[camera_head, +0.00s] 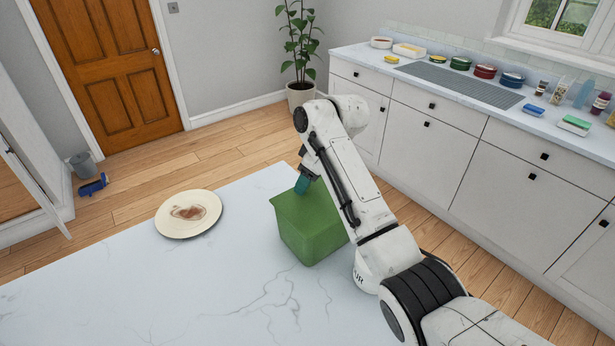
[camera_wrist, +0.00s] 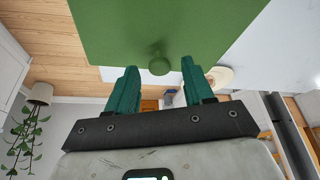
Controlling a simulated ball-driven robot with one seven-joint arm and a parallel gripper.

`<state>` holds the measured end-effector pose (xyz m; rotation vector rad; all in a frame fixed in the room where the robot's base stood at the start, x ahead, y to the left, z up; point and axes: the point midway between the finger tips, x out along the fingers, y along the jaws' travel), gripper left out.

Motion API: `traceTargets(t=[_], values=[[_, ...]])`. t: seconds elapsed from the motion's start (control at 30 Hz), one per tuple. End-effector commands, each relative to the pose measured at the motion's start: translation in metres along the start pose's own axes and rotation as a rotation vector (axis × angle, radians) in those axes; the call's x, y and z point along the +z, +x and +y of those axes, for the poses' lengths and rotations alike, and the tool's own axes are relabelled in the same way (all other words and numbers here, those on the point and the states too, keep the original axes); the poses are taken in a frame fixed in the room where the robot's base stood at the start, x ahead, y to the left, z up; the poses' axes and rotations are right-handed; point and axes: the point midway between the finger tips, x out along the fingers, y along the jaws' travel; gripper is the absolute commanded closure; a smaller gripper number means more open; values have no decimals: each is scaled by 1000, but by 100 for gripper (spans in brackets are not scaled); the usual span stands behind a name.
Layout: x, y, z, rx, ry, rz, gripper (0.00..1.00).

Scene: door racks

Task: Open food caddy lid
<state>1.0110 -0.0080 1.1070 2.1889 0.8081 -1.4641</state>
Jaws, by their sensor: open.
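The green food caddy (camera_head: 318,238) stands on the white marble worktop near its far edge. Its green lid (camera_head: 290,208) lies on top and looks closed; my arm hides part of it. In the wrist view the green lid (camera_wrist: 165,25) fills the upper middle, with a small round green knob (camera_wrist: 159,65) at its lower edge. My gripper (camera_head: 301,185) is at the caddy's far upper edge, its teal fingers pointing at it. In the wrist view my gripper (camera_wrist: 158,68) is open, with one finger on each side of the knob and gaps showing between.
A cream plate (camera_head: 188,213) with brown food scraps lies left of the caddy on the marble worktop (camera_head: 130,285). The worktop's front left is clear. A potted plant (camera_head: 300,60), a wooden door (camera_head: 110,60) and a kitchen counter (camera_head: 450,130) stand beyond.

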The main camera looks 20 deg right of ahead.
Motion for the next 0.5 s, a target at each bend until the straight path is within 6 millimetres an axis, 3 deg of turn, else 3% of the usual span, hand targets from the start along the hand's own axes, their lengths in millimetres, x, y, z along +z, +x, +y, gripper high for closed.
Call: traceTargets(t=[0.33, 0.5], values=[[0, 4, 0, 1, 0, 1, 49], [0, 3, 0, 0, 0, 1, 65]])
